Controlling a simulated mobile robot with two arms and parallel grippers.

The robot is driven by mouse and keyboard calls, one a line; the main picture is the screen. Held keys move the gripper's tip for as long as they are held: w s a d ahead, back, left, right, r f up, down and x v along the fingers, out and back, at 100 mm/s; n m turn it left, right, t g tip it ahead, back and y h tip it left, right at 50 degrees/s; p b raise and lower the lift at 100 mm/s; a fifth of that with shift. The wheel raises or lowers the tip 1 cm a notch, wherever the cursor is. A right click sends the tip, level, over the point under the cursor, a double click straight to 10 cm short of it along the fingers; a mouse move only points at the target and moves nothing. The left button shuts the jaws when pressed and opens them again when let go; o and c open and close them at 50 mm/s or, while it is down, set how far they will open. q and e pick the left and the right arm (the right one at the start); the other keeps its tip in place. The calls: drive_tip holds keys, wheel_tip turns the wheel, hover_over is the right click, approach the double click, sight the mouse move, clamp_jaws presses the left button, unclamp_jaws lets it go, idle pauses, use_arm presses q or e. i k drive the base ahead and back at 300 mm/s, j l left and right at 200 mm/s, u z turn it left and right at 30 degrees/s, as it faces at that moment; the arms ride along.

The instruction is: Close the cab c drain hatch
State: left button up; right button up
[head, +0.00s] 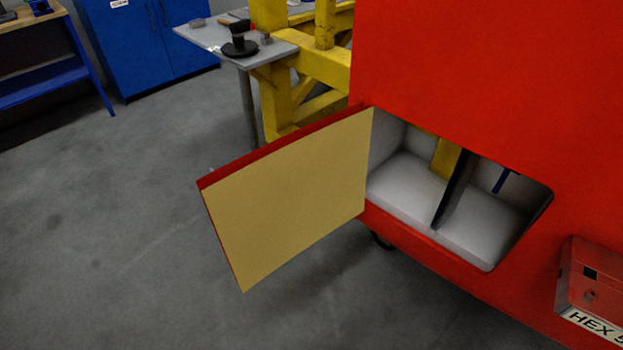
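The drain hatch (290,200) stands swung wide open to the left of its opening. Its tan inner face is toward me, with a red edge along the top and left side. It meets the red cab body (480,80) along its right side. The opening (405,185) shows a pale grey interior with a dark upright divider (453,190). No cab letter is visible. Neither of my grippers is in view.
A red box (590,285) marked "HEX 5" sticks out from the cab at the lower right. A yellow frame (320,65) and a grey table (215,38) with tools stand behind the hatch. Blue cabinets (145,45) stand at the back left. The grey floor (100,220) at left is clear.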

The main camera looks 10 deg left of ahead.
sight(265, 208)
drive_tip(key=i+j+z, duration=0.25)
drive_tip(key=j+z, duration=0.15)
drive_tip(key=i+j+z, duration=0.15)
drive_tip(key=j+z, duration=0.25)
drive_tip(key=j, duration=0.25)
drive_tip(key=i+j+z, duration=0.1)
drive_tip(key=j+z, duration=0.75)
drive_tip(key=j, duration=0.35)
drive_tip(key=k+j+z, duration=0.1)
drive_tip(key=j+z, duration=0.3)
drive_tip(key=j, duration=0.2)
